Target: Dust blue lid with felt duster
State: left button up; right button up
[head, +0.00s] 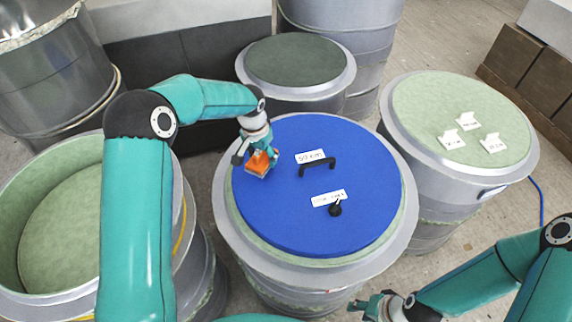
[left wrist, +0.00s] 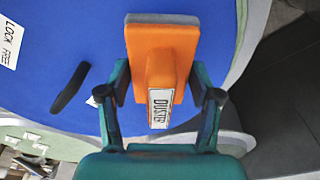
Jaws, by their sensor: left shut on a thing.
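The blue lid (head: 290,220) lies on a round grey mould in the middle of the head view, with a black handle (head: 318,164), a black knob (head: 335,209) and two white labels. My left gripper (head: 262,150) is over the lid's upper left part, shut on the orange felt duster (head: 257,164). In the left wrist view the duster (left wrist: 162,62) has a grey felt edge and a label, and sits between the fingers over the blue lid (left wrist: 60,30). I cannot tell whether the felt touches the lid. My right gripper (head: 375,305) is low at the bottom, away from the lid; its fingers look apart and empty.
A mould with a pale green top and several white tags (head: 468,122) stands to the right. A dark-topped mould (head: 294,60) stands behind. An open green-lined mould (head: 60,240) is at left, partly behind my left arm. Brown boxes (head: 525,70) stand at the upper right.

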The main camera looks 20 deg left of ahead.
pick_arm(q)
jog(key=shift+a+r, duration=0.25)
jog(key=shift+r, duration=0.35)
jog(key=shift+r+p, duration=0.25)
jog(key=shift+p, duration=0.15)
jog(key=shift+w+r, duration=0.1)
jog(key=shift+r, duration=0.3)
notch_tip(320, 180, up, 2)
jog(key=shift+r+p, duration=0.1)
jog(key=shift+p, duration=0.65)
jog(key=shift+r, duration=0.1)
